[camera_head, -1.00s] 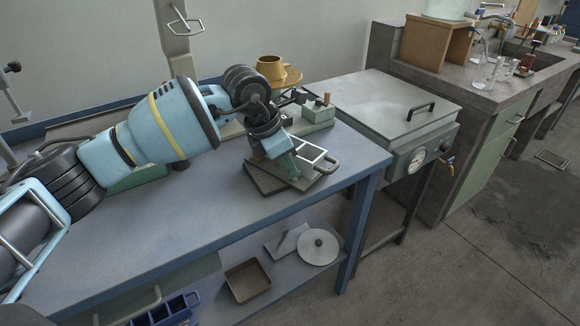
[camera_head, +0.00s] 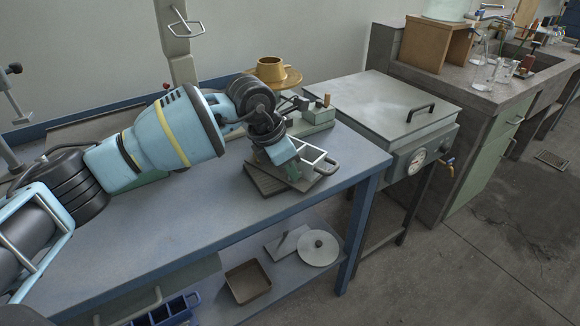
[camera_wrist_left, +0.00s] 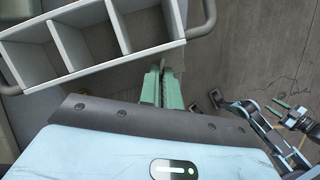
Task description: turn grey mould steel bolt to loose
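The grey mould (camera_head: 318,159) is an open frame with three compartments and a loop handle at its end. It sits on a dark ribbed plate (camera_head: 268,184) near the bench's right end. In the left wrist view the mould (camera_wrist_left: 98,42) fills the upper left. My left gripper (camera_head: 296,166) is at the mould's near side, partly hidden by its own hand. In the left wrist view its green fingers (camera_wrist_left: 161,72) are close together just below the mould's edge. I cannot make out the bolt, or whether anything is between the fingertips. My right gripper (camera_wrist_left: 279,107) seems to show small at the right there.
A green-grey device (camera_head: 315,113) and a tan cup on a saucer (camera_head: 288,78) stand behind the mould. A lidded grey tank (camera_head: 385,100) stands right of the bench. The front bench top (camera_head: 180,225) is clear.

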